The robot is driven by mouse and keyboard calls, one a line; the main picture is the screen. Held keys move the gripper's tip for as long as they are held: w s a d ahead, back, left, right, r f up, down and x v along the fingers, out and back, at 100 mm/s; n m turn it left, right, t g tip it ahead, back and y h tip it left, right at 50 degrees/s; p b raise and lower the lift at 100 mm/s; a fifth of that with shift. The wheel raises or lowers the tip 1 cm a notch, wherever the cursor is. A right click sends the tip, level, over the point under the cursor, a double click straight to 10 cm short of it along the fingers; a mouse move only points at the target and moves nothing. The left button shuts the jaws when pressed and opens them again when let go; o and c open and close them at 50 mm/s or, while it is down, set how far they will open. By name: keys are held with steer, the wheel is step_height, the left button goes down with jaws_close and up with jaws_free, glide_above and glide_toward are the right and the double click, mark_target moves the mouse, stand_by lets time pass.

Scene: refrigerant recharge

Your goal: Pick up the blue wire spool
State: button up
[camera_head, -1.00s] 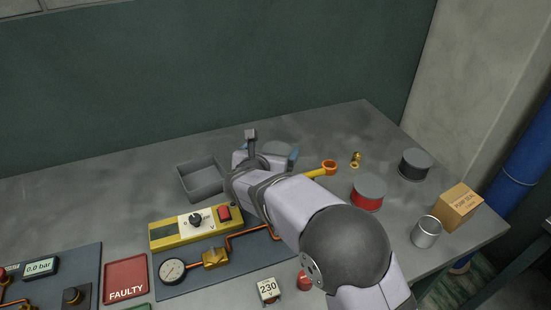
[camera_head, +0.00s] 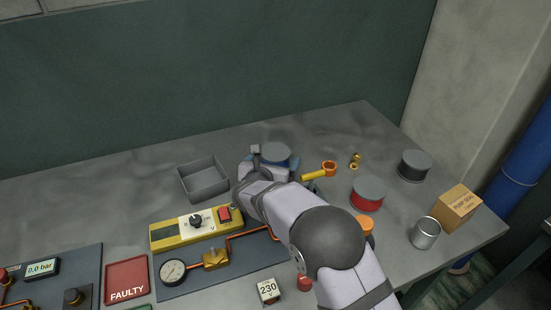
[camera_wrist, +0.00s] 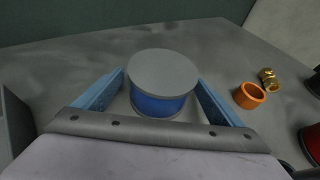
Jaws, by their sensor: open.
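The blue wire spool (camera_wrist: 160,104) stands upright on the table, with a grey round top and a blue wound side. In the wrist view it sits between the two blue fingers of my open gripper (camera_wrist: 162,92), with a small gap showing on each side. In the head view the spool (camera_head: 275,154) is partly hidden behind my gripper (camera_head: 272,165), and mostly its grey top shows.
A red spool (camera_head: 367,194), a black spool (camera_head: 414,165), a metal can (camera_head: 425,233) and a cardboard box (camera_head: 459,205) stand farther right. A grey bin (camera_head: 204,179) is left.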

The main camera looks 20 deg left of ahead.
mark_target(275, 152)
steer(key=c, duration=1.3)
steer(key=shift+r, duration=0.15)
steer(key=shift+c, duration=1.2)
steer(key=shift+r, duration=5)
